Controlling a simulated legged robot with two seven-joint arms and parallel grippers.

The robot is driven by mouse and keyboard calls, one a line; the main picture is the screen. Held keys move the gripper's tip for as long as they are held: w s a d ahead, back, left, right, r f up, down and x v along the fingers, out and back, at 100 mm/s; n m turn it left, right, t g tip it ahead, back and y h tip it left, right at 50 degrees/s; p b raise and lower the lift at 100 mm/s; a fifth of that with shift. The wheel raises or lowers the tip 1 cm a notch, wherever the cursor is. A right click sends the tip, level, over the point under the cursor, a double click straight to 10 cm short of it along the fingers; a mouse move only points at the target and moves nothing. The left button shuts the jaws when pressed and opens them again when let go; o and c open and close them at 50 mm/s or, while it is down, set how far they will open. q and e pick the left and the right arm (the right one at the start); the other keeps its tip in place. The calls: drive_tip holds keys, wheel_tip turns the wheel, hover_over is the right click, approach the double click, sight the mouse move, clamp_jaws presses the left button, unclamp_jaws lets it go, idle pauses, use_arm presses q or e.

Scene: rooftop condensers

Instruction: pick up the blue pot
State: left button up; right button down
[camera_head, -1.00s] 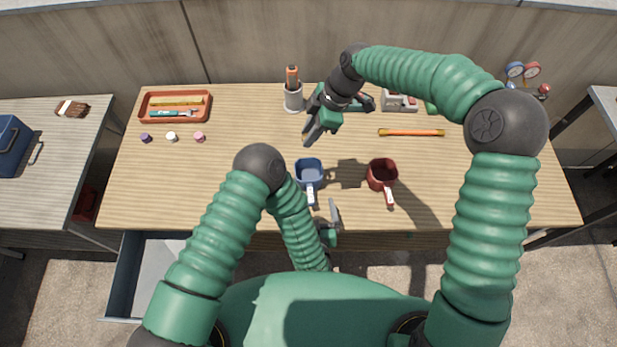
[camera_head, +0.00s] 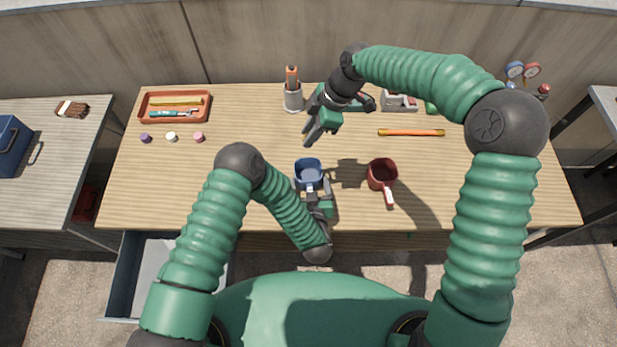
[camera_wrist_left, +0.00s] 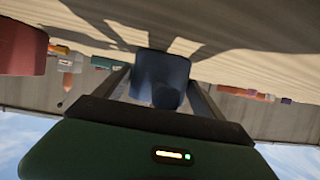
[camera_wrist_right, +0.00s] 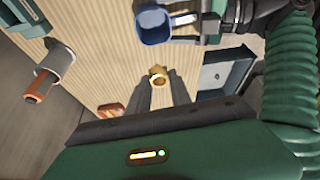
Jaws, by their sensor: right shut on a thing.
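The blue pot (camera_head: 308,172) stands on the wooden table (camera_head: 240,180), its handle toward me. My left gripper (camera_head: 312,189) is open at the table's near side, one finger on each side of the handle. In the left wrist view the blue pot (camera_wrist_left: 160,75) lies between the spread fingers; contact cannot be told. My right gripper (camera_head: 317,131) hangs beyond the pot. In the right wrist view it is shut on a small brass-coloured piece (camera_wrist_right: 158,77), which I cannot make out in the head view. The pot also shows there (camera_wrist_right: 153,24).
A dark red pot (camera_head: 381,174) stands right of the blue one. An orange rod (camera_head: 411,132), a grey holder (camera_head: 293,99) and a red tray (camera_head: 144,107) lie farther back. Several small caps (camera_head: 171,137) sit left. An open drawer (camera_head: 125,280) juts out front left.

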use_arm(q)
drive_tip(key=c, duration=1.1)
wheel_tip(320, 180, up, 9)
wheel_tip(320, 180, down, 4)
drive_tip(key=shift+f, duration=0.1)
drive_tip(key=shift+w+f, duration=0.1)
drive_tip(key=shift+f, duration=2.05)
